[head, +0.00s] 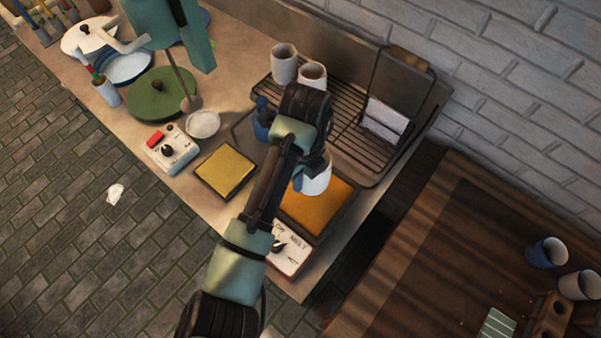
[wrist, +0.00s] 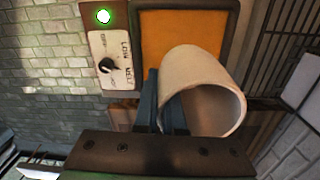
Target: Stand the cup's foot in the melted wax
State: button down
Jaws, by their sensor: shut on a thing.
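My gripper (wrist: 172,108) is shut on a white cup (wrist: 205,85), which also shows in the head view (head: 317,181). The fingers hold it by its side, and in the wrist view its open mouth faces toward the camera. The pan of orange melted wax (head: 316,207) lies below and behind the cup, and it shows in the wrist view (wrist: 180,37). The cup's foot is over the wax area; I cannot tell whether it touches. The wax heater's control panel (head: 287,256) has a dial and a lit green light (wrist: 103,16).
A yellow sponge-like pad (head: 226,170) lies left of the wax. A drying rack (head: 345,137) with white cups (head: 284,64) stands behind. A blue-and-white cup (head: 546,253) and another cup (head: 580,285) stand on the wooden table (head: 420,260) at right.

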notch_tip(320, 180, down, 6)
jog(key=b, duration=0.5)
jog(key=shift+r, duration=0.25)
jog(key=shift+w+f+b, duration=0.1)
jog(key=shift+f+b, duration=0.3)
jog(key=shift+f, duration=0.45)
jog(key=shift+f, duration=0.4)
jog(key=shift+r, duration=0.15)
dwell(0.6)
jog(key=shift+r+p, duration=2.25)
jog(key=shift+r, duration=0.15)
notch_tip(320, 180, up, 4)
jog(key=p, duration=0.4)
jog(key=shift+r, duration=0.1)
